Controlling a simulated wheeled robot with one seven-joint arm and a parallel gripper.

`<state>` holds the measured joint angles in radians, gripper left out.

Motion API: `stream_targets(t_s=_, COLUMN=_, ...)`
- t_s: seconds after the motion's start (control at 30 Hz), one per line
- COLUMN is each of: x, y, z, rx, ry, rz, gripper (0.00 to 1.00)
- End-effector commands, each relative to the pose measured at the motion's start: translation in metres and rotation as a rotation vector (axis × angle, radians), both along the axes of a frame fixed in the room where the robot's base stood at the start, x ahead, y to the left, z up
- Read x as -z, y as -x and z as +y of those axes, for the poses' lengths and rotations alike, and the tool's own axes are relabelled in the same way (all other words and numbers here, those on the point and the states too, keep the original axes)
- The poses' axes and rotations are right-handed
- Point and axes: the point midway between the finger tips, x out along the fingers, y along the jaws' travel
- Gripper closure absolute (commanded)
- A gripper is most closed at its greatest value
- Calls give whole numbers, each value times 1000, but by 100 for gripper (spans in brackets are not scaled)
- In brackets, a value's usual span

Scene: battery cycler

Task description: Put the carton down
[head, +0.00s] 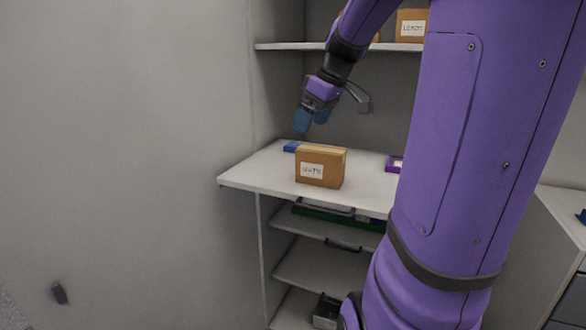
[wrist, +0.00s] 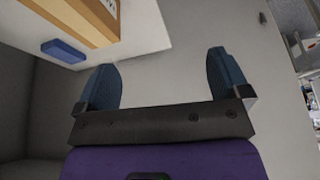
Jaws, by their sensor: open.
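The brown carton (head: 334,167) with a white label stands upright on the white worktop (head: 238,180), near its front edge. Part of it also shows at the top left of the wrist view (wrist: 82,18). My gripper (head: 311,121) is above and behind the carton, apart from it. In the wrist view my gripper (wrist: 163,80) has its two blue fingers spread wide with nothing between them.
A small blue box (head: 292,146) lies on the worktop behind the carton, and a purple item (head: 394,163) lies to the right. A shelf (head: 290,46) above holds a carton labelled LEADS (head: 412,26). A wall (head: 130,120) closes the left side. Lower shelves hold trays.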

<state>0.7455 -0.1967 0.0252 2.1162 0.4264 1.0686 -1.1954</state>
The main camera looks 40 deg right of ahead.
Motion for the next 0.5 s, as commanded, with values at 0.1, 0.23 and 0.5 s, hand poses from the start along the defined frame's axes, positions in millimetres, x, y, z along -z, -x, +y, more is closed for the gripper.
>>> stream_targets(t_s=0.1, x=-2, y=13, z=57, rx=35, ry=18, rz=27, gripper=6)
stream_targets(t_s=0.23, x=1, y=34, z=106, rx=92, ry=36, rz=41, gripper=6)
stream_targets(t_s=0.5, x=16, y=91, z=178, rx=211, ry=54, rz=6, gripper=6)
